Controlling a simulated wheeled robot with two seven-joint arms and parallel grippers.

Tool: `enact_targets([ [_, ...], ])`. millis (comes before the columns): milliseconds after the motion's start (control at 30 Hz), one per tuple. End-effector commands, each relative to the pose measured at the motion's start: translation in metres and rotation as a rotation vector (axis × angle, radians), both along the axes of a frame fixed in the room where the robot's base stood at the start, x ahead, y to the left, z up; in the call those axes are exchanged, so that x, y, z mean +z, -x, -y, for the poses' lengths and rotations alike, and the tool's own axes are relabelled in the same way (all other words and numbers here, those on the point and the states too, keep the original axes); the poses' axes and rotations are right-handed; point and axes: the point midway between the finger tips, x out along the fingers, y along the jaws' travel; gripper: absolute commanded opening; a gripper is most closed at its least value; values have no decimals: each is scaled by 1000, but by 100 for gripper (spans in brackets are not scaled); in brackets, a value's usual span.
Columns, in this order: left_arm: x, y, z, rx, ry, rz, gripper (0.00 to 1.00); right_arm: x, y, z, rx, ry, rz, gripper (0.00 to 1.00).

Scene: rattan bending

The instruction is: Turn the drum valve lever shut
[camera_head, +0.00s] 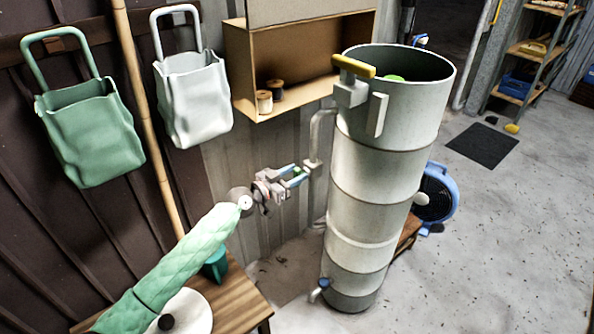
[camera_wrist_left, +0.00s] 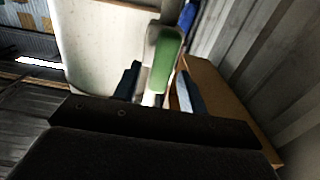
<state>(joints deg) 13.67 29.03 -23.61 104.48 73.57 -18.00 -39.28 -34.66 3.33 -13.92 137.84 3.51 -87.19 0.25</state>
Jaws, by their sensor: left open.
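A tall pale drum (camera_head: 375,190) stands upright in the middle of the head view, with a pipe (camera_head: 318,140) on its left side. A small green lever (camera_head: 299,171) shows at the pipe's lower end. In the left wrist view the green lever (camera_wrist_left: 167,62) stands upright, just beyond and between the blue fingertips. My left gripper (camera_head: 292,176) is open around or just short of the lever; I cannot tell whether it touches. It also shows in the wrist view (camera_wrist_left: 156,88). My right gripper is not in view.
A yellow-handled bar (camera_head: 354,66) sits on the drum's rim. A blue-capped outlet (camera_head: 321,286) is low on the drum. A wooden shelf box (camera_head: 290,75) and two hanging bags (camera_head: 90,135) line the wall. A blue fan (camera_head: 437,195) stands behind the drum; floor at right is mostly clear.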

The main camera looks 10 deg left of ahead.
Motion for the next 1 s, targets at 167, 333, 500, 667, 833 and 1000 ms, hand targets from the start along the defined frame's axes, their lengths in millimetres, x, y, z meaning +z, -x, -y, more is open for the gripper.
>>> enact_targets([
  [167,0,-8,8,-1,0,0,42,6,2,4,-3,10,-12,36],
  [333,0,-9,8,-1,-1,-1,42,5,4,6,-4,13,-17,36],
  [500,0,-9,8,-1,0,0,34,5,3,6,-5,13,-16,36],
  [667,0,-9,8,-1,0,0,3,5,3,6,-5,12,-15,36],
  [833,0,-9,8,-1,2,-1,0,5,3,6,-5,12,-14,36],
  [1000,-1,-10,8,0,25,-21,0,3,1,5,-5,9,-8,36],
])
